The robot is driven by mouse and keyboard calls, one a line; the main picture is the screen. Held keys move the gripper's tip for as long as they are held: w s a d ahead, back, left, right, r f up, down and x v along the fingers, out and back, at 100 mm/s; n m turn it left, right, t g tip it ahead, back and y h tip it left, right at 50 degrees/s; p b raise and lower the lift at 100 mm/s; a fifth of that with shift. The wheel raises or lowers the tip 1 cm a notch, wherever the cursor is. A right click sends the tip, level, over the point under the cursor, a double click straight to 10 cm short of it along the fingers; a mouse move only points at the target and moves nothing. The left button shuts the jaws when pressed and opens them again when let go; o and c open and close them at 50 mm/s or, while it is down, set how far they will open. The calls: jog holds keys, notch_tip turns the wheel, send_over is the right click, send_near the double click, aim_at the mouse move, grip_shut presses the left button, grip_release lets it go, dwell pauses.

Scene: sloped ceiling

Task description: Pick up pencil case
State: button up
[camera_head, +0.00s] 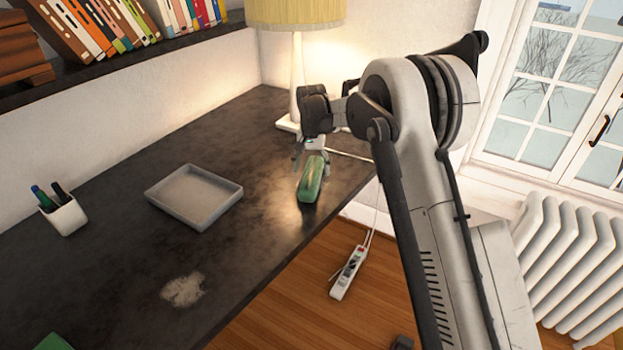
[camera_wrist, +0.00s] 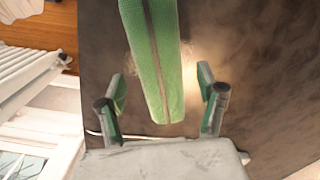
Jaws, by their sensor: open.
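The green pencil case (camera_head: 312,181) lies on the dark desk, near its front edge and close to the lamp. My gripper (camera_head: 312,158) is just above and behind the far end of the case. In the wrist view the case (camera_wrist: 152,55) is a long green shape with a dark zip line down its middle. My gripper (camera_wrist: 162,95) is open there, with one finger on each side of the case's near end. A gap shows between each finger and the case. I cannot tell the exact height of the fingers above the desk.
A grey tray (camera_head: 152,197) and a white pen cup (camera_head: 64,218) stand to the left. A lamp (camera_head: 297,80) stands behind my gripper. A bookshelf (camera_head: 150,49) runs along the back wall. A power strip (camera_head: 348,273) lies on the floor beyond the desk edge.

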notch_tip(320, 180, down, 3)
jog(key=shift+r, duration=0.1)
jog(key=c, duration=1.3)
jog(key=shift+c, duration=0.3)
jog(key=shift+r, duration=0.1)
